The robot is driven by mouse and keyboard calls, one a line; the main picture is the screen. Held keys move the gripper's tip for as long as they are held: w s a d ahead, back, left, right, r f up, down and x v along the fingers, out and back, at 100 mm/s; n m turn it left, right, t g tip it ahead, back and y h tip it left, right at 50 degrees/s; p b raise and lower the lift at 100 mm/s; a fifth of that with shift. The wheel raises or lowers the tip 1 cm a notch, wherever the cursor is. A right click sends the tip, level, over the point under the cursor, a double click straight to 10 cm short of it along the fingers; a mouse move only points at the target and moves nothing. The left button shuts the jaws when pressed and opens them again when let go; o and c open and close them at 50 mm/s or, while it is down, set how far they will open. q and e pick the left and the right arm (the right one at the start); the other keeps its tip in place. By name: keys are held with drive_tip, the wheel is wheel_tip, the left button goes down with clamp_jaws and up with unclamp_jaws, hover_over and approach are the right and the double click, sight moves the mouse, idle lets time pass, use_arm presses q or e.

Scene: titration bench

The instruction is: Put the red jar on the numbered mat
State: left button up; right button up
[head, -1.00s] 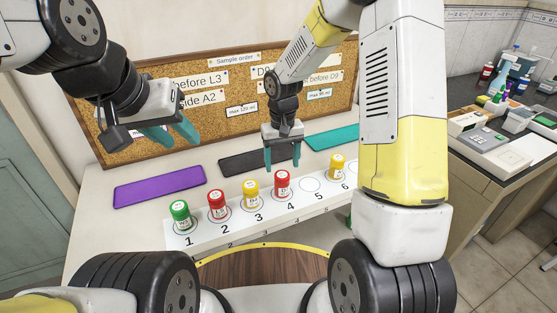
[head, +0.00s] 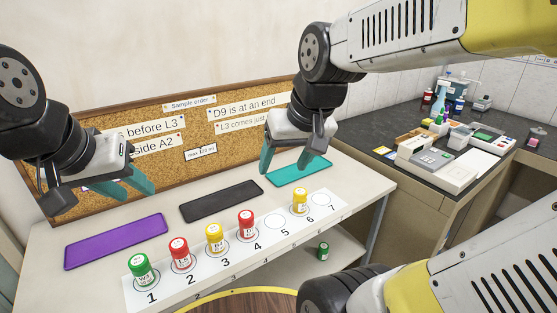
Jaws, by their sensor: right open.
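The white numbered mat (head: 262,258) lies along the front of the table, with positions 1 to 7. One red jar (head: 246,223) stands upright on position 4, and another red jar (head: 180,254) stands on position 2. A green jar (head: 141,269) is on 1, and yellow jars are on 3 (head: 215,238) and 6 (head: 300,201). Positions 5 and 7 are bare. My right gripper (head: 287,160) is open and empty, above and behind the mat. My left gripper (head: 128,192) is open and empty above the table's left part.
Purple (head: 116,242), black (head: 221,201) and teal (head: 300,171) trays lie behind the mat. A corkboard (head: 165,110) with notes stands at the back. Another green jar (head: 323,251) is lower, beyond the table's front edge. A dark side counter (head: 380,132) holds bottles and instruments.

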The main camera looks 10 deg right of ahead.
drive_tip(key=s, duration=0.2)
drive_tip(key=s+r+t, duration=0.1)
drive_tip(key=shift+s+d+y, duration=0.15)
drive_tip(key=shift+s+y, duration=0.15)
drive_tip(key=shift+s, duration=0.1)
